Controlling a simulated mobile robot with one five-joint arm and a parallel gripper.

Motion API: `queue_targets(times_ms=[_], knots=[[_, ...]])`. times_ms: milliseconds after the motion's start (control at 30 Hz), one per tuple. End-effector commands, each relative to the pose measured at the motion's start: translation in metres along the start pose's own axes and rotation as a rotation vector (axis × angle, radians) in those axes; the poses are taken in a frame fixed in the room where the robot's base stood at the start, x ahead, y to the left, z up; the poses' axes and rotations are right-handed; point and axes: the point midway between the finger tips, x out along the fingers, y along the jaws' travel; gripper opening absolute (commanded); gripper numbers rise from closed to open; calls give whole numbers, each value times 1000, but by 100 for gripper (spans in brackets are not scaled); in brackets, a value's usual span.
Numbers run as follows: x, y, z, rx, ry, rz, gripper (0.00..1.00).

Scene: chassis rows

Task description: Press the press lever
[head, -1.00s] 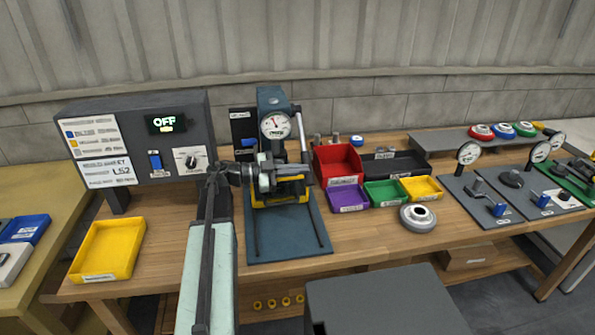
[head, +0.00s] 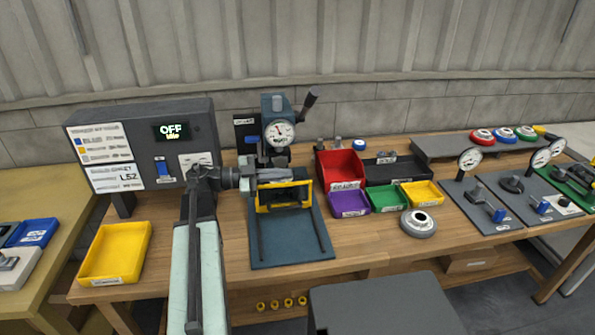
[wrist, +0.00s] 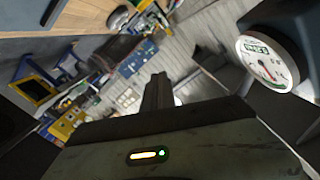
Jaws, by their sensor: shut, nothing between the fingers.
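The press (head: 279,106) stands at the back of the bench, with a round dial gauge (head: 280,132) on its front. Its press lever (head: 308,102), with a dark handle, slants up and to the right from the head. My gripper (head: 288,175) is in front of the press, below the gauge and lower than the lever, apart from the handle. In the wrist view my gripper's fingers (wrist: 158,90) are together with nothing between them, and the gauge (wrist: 267,62) shows at the right. The lever is not clear there. My gripper partly hides the press's lower part.
A yellow-edged frame (head: 284,197) sits on the press's blue base plate (head: 290,250). A control box (head: 145,150) reading OFF stands left. Red (head: 340,167), purple (head: 348,204) and green (head: 387,198) bins stand close right. A yellow tray (head: 115,253) lies front left.

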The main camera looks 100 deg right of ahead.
Motion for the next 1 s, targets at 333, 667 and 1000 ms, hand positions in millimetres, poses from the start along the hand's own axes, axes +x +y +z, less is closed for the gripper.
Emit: queue_targets(times_ms=[333,667,1000], knots=[[-45,0,0,0,0,-2,0],[-46,0,0,0,0,-1,0],[-96,-10,3,-3,-38,-74,0]])
